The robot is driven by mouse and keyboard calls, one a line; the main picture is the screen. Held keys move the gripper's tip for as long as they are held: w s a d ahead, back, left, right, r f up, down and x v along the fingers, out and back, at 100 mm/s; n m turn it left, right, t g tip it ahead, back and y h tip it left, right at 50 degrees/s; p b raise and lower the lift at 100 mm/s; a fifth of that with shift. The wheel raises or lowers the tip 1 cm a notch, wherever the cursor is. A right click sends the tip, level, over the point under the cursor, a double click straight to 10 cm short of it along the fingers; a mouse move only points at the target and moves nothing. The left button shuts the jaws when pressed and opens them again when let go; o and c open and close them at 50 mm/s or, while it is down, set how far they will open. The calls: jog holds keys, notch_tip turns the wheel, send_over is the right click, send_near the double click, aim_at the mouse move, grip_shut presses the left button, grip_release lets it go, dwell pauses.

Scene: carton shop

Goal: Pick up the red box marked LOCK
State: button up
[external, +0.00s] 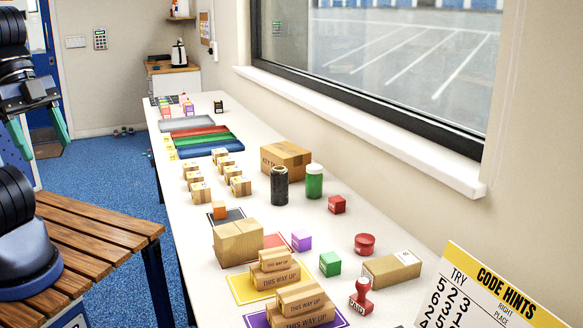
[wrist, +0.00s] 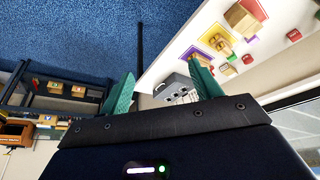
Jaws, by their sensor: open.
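A small red box (external: 337,204) sits on the white table, to the right of the green canister; its marking is too small to read. My gripper (external: 38,135) is at the left edge of the external view, in the air over the blue floor and away from the table. Its two teal fingers are spread apart with nothing between them. The open fingers (wrist: 161,70) also show in the wrist view. Small red objects appear at the right of the wrist view, but I cannot tell which one is the red box.
Near the red box stand a black canister (external: 279,186), a green canister (external: 314,181) and a cardboard carton (external: 286,159). A purple box (external: 301,240), green box (external: 330,263), red round tin (external: 365,244) and red stamp (external: 361,297) lie nearer. A slatted wooden bench (external: 90,240) is left.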

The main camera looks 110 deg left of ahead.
jog(key=w+a+r+n+g, duration=0.1)
jog(key=w+a+r+n, duration=0.15)
jog(key=w+a, duration=0.85)
jog(key=w+a+r+n+g, duration=0.1)
jog(key=w+a+r+n, duration=0.15)
jog(key=w+a, duration=0.75)
jog(key=w+a+f+n+g, duration=0.1)
jog(key=w+a+f, duration=0.2)
jog(key=w+a, duration=0.35)
jog(key=w+a+f, duration=0.3)
jog(key=w+a, duration=0.3)
jog(key=w, duration=0.2)
jog(key=n+g, duration=0.2)
jog(key=n, duration=0.2)
send_near(339, 198)
jog(key=shift+a+f, duration=0.2)
jog(key=shift+a, duration=0.15)
notch_tip(339, 198, down, 5)
jog(key=shift+d+f, duration=0.1)
jog(key=shift+f, duration=0.1)
jog(key=shift+s+d+f, duration=0.1)
jog(key=shift+f, duration=1.15)
jog(key=shift+d+f, duration=0.1)
jog(key=shift+f, duration=1.2)
jog(key=c, duration=1.1)
